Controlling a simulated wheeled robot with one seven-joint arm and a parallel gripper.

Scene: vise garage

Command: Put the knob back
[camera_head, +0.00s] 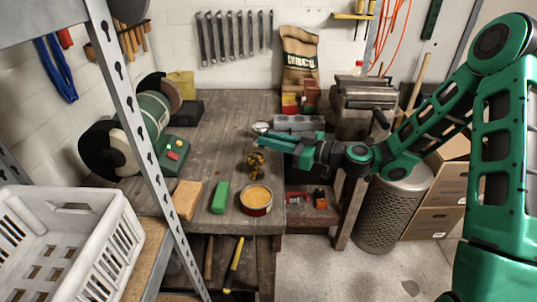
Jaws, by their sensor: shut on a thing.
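My gripper (268,139) reaches in from the right over the workbench (225,125), with its fingers pointing left. It is shut on a small, shiny, silvery rounded thing at its tips, which looks like the knob (260,127). The fingers partly cover it, and it is too small to make out in detail. A grey vise (365,95) stands at the right end of the bench, behind my arm. A green bench grinder (153,115) stands at the left end, well apart from my gripper.
Brass-coloured pieces (256,166) lie below my gripper. Near the front edge are an open tin (256,199), a green block (220,197) and a wooden block (186,199). A metal shelf post (130,120) and white crate (70,245) stand at left. The bench middle is clear.

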